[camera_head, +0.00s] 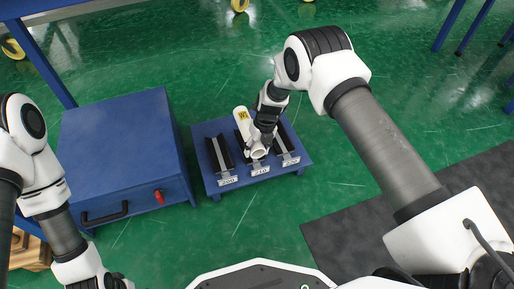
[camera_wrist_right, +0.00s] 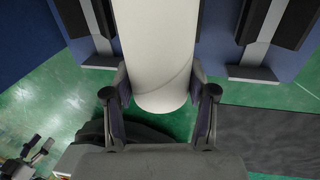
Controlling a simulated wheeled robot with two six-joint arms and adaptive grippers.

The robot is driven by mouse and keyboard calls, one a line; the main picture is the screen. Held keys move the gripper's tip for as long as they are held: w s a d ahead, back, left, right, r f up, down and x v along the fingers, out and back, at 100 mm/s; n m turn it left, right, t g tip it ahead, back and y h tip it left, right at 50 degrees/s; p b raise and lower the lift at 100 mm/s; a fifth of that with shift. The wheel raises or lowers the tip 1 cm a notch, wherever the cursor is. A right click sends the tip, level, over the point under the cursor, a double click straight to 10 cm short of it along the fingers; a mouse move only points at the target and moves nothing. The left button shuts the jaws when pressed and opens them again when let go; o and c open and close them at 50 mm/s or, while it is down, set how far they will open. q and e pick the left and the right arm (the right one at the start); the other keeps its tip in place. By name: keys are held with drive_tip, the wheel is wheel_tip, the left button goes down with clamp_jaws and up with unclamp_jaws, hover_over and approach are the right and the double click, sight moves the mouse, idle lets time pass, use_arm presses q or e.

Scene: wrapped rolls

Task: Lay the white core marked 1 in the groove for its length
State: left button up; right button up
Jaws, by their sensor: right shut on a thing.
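The white core (camera_head: 241,115) has a yellow label whose mark is too small to read surely. My right gripper (camera_head: 261,139) is shut on it, with a finger on either side near its near end. The core also shows in the wrist view (camera_wrist_right: 157,45), between the fingertips (camera_wrist_right: 160,97). It lies over the middle groove of the blue stand (camera_head: 206,130) and hides most of that groove; I cannot tell whether it touches. The left groove (camera_head: 220,153) and right groove (camera_head: 283,142) look empty. My left gripper (camera_head: 100,283) is at the bottom left, its jaws unclear.
White number plates front the grooves: left (camera_head: 228,181), middle (camera_head: 260,171), right (camera_head: 291,161). A blue cabinet (camera_head: 115,140) with a black handle and red knob stands close left of the stand. Green floor is free behind; a dark mat (camera_head: 420,215) lies to the right.

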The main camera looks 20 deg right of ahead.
drive_tip(key=o, duration=1.3)
drive_tip(key=shift+c, duration=0.2)
drive_tip(key=shift+r, duration=0.1)
